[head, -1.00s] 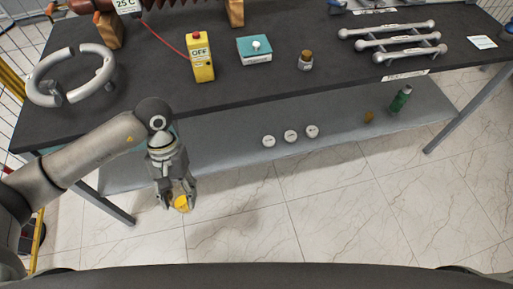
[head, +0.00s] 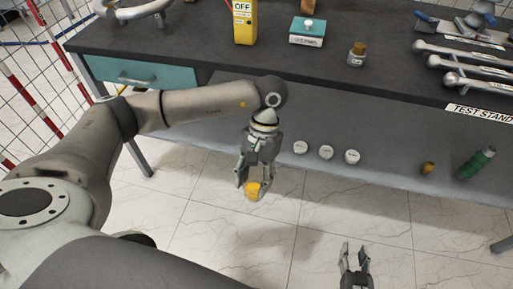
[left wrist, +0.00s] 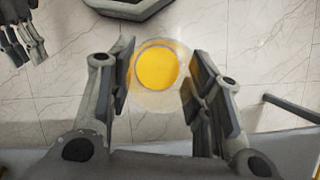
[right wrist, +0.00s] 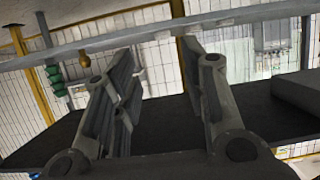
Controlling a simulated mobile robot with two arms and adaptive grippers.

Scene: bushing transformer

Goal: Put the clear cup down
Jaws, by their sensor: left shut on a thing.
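The clear cup (left wrist: 158,80) shows in the left wrist view as a see-through round rim around a yellow-orange disc, between the two finger pads. My left gripper (head: 253,187) is shut on it and holds it in the air in front of the table's lower shelf. In the head view, only the yellow-orange part (head: 253,191) of the cup stands out, below the fingers. My right gripper (head: 355,258) is open and empty, low over the floor at the right. Its parted fingers also show in the right wrist view (right wrist: 165,80).
The dark table (head: 200,52) carries a yellow OFF box (head: 244,22), a teal-topped box (head: 307,31), a small jar (head: 357,54) and metal rods (head: 465,58). The grey lower shelf (head: 390,150) holds three white round pieces (head: 326,152), a brown piece (head: 428,168) and a green part (head: 477,163).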

